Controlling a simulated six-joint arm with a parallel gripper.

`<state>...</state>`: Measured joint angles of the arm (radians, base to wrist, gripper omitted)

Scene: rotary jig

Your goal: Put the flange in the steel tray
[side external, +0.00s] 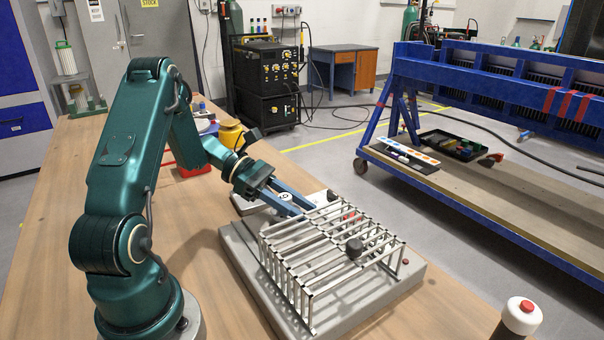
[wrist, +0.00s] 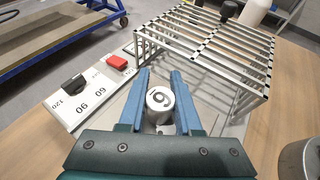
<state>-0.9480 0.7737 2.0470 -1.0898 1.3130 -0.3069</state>
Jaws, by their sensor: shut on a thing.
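The cylinder stands between the fingers, in front of the cage (wrist: 205,48). I cannot tell whether this cylinder is the flange, and no other flange can be made out. A rounded metal rim (wrist: 302,158) is cut off at the right of the wrist view.
The cage stands on a grey base (side external: 235,250), with a black knob (side external: 354,246) at its bars. Bare table lies front left.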

